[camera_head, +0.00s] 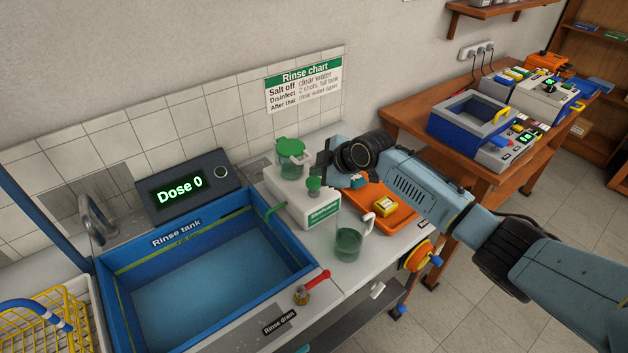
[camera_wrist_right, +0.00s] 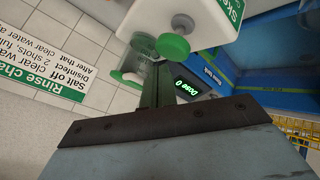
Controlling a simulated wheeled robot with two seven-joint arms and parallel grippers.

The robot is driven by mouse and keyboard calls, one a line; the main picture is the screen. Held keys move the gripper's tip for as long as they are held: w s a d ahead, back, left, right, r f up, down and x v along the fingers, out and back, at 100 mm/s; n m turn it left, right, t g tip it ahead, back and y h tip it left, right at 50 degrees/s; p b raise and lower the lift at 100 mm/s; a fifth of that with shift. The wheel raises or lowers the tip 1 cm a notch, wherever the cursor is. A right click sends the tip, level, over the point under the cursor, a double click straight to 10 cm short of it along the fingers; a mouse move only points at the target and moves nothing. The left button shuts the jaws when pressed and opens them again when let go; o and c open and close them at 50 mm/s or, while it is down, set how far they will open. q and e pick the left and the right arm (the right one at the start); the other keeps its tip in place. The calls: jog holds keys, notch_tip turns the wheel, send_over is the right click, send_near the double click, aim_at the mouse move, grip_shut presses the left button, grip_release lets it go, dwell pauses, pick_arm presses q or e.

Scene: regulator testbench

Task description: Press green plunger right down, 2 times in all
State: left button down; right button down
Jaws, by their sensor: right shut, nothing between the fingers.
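The green plunger (camera_head: 314,183) stands up on top of the white dispenser (camera_head: 290,198), and its green cap (camera_wrist_right: 173,46) shows in the right wrist view. My right gripper (camera_head: 323,160) is shut and empty, just above and slightly right of the plunger in the head view. In the right wrist view its fingertips (camera_wrist_right: 161,68) lie close to the cap; I cannot tell whether they touch. The dose display (camera_head: 180,189) reads "Dose 0". My left gripper is not in view.
A green-lidded jar (camera_head: 290,158) stands behind the plunger. A clear jug (camera_head: 348,243) with green liquid stands in front of the dispenser. An orange tray (camera_head: 395,215) lies to the right, the blue rinse tank (camera_head: 297,280) to the left.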

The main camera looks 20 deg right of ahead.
aim_at(315, 181)
jog(key=shift+f, duration=0.15)
jog(key=shift+f, duration=0.3)
jog(key=shift+f+b, duration=1.1)
jog(key=shift+f, duration=0.15)
dwell(1.1)
jog(key=shift+r, duration=0.15)
jog(key=shift+r+p, duration=1.4)
jog(key=shift+r, duration=0.05)
notch_tip(315, 181, up, 5)
jog(key=p, duration=0.4)
jog(key=shift+r, duration=0.15)
